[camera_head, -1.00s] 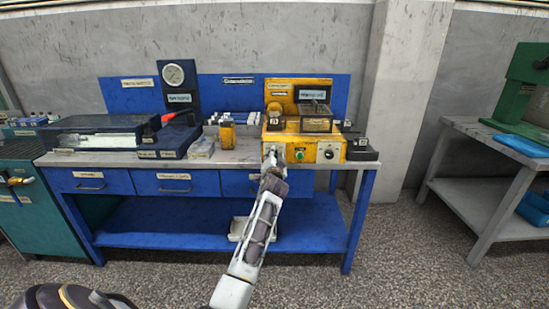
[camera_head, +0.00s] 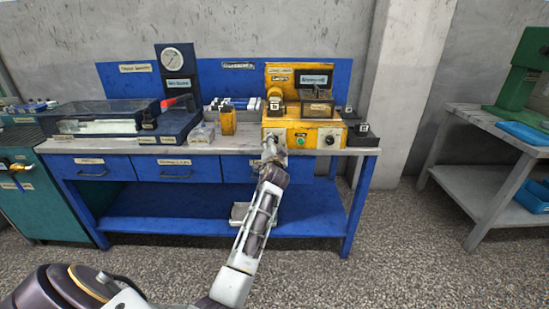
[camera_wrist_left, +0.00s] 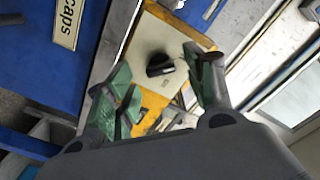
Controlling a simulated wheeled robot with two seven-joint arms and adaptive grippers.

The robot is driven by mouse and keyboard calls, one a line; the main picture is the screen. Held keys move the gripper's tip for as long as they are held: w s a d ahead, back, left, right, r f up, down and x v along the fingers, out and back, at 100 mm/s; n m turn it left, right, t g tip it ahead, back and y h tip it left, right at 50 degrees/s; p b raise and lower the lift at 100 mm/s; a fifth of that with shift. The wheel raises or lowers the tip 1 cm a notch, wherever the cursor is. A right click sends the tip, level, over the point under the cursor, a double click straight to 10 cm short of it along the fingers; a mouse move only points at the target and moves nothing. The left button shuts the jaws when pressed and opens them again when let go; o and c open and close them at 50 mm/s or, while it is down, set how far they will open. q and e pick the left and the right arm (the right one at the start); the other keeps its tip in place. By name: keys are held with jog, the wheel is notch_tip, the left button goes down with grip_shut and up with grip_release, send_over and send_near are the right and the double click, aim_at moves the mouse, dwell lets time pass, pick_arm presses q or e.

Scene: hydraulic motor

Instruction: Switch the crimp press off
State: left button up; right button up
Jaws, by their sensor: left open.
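The crimp press (camera_head: 316,126) is the yellow machine at the right end of the blue bench. Its front panel shows a green button (camera_head: 300,140) and a round dial (camera_head: 329,140) in the head view. My left gripper (camera_head: 270,150) is at the panel's left end and hides that part. In the left wrist view, a black rotary knob (camera_wrist_left: 160,65) on a pale plate lies between the spread green fingers of the left gripper. The fingers are apart and seem clear of the knob. My right gripper is out of view.
The blue bench (camera_head: 205,220) has drawers; a label reading "caps" (camera_wrist_left: 67,22) shows in the wrist view. A yellow container (camera_head: 228,122) stands left of the press and a black block (camera_head: 362,134) right. A grey table (camera_head: 465,150) stands at right.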

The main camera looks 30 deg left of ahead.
pick_arm(q)
jog(key=v, duration=0.9)
jog(key=shift+s+d, duration=0.2)
jog(key=shift+s, duration=0.1)
dwell(0.5)
